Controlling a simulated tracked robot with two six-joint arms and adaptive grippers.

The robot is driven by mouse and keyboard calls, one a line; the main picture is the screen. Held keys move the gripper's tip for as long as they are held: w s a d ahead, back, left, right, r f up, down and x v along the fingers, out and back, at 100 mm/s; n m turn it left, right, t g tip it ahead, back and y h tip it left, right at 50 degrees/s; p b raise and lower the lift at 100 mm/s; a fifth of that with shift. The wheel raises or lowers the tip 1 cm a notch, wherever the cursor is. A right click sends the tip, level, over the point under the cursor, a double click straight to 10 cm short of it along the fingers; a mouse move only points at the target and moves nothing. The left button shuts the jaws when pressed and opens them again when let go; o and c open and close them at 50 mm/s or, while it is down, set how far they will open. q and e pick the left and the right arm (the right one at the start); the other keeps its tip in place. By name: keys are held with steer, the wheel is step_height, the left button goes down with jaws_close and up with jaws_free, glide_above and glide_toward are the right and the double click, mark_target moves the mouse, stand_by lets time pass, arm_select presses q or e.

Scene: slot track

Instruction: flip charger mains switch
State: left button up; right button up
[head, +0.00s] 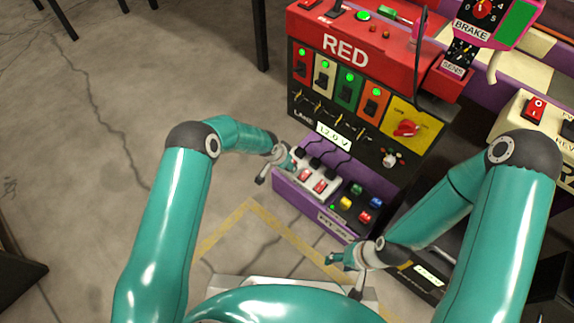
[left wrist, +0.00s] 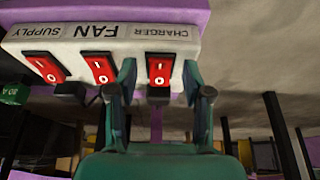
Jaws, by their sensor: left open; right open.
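The white socket strip (head: 331,191) sits on the purple base of the red panel in the head view. In the left wrist view the strip (left wrist: 75,45) appears upside down, with red rocker switches under the labels SUPPLY, FAN and CHARGER. The charger mains switch (left wrist: 160,69) lies between the two fingers of my left gripper (head: 284,163). That gripper is open and holds nothing. In the head view it hides the charger end of the strip. I cannot tell whether the fingers touch the strip or which way the switch is set. My right gripper (head: 344,271) is open and empty, low and in front of the base.
Black plugs and cables (head: 330,168) run along the strip's back side. A block of coloured buttons (head: 357,203) stands to the right of the strip. The red panel (head: 345,52) rises behind. Open concrete floor (head: 90,110) lies to the left.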

arm_select(q)
jaws_close()
steer(key=shift+w+f+b, duration=0.15)
steer(key=shift+w+b, duration=0.05)
steer(key=shift+b, duration=0.35)
steer(key=g+b, duration=0.1)
steer(key=b, duration=0.1)
steer(key=g+y+b, duration=0.1)
steer(key=b, duration=0.1)
steer(key=shift+w+d+y, duration=0.25)
steer(key=shift+w+y, duration=0.05)
steer(key=shift+w+g+y+b, duration=0.1)
steer(key=shift+g+y+b, duration=0.2)
steer(key=shift+g+b, duration=0.2)
steer(key=shift+d+r, duration=0.1)
steer(key=shift+r, duration=0.2)
jaws_free()
